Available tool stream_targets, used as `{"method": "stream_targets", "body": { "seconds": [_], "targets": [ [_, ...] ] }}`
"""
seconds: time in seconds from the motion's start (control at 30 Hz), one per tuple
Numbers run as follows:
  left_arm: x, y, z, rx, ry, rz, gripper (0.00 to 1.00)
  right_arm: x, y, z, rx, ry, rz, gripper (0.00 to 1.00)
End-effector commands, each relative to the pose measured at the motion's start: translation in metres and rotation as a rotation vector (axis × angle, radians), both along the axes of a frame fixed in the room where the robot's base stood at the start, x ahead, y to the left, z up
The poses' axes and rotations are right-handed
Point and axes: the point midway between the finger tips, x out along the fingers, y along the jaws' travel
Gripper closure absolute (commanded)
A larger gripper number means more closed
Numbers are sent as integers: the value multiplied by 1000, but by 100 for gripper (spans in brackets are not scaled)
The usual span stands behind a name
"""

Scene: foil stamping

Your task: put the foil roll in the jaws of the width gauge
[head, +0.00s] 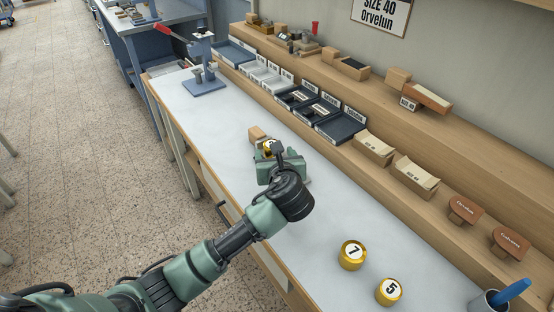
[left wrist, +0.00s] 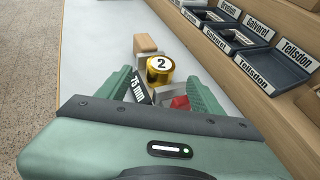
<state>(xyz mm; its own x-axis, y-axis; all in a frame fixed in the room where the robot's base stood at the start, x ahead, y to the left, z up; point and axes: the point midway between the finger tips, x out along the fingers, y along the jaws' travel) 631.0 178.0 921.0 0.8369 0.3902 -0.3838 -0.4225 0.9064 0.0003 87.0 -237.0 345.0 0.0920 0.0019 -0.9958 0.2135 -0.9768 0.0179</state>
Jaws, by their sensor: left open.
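A gold foil roll with a white "2" on top (left wrist: 161,64) stands upright just beyond my left gripper's fingertips. It shows partly in the head view (head: 267,147). The width gauge, with a "75 mm" label (left wrist: 137,88), a red part (left wrist: 180,102) and a wooden block (left wrist: 145,44), is around or beside the roll; the block also shows in the head view (head: 257,133). I cannot tell whether the roll is between the jaws. My left gripper (left wrist: 163,90) is open, its green fingers either side of the label and red part. In the head view my gripper (head: 277,160) hides most of the gauge.
Gold rolls marked "7" (head: 352,254) and "5" (head: 389,291) stand at the near end of the white bench (head: 319,230). A blue-based press (head: 205,84) stands at the far end. Labelled trays (head: 337,129) line the right side below a wooden shelf. The bench between is clear.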

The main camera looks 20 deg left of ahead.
Motion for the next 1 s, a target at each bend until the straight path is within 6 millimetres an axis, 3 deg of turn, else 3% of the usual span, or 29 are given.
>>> {"method": "stream_targets", "body": {
  "seconds": [0.1,0.33,1.0],
  "targets": [
    [-21,-10,10,-1,0,-2,34,0,0,2,0,0,-1,64],
    [-43,-20,21,0,-2,-1,34,0,0,2,0,0,-1,64],
    [-45,-21,22,0,-2,1,34,0,3,2,4,0,-2,64]
  ]
}}
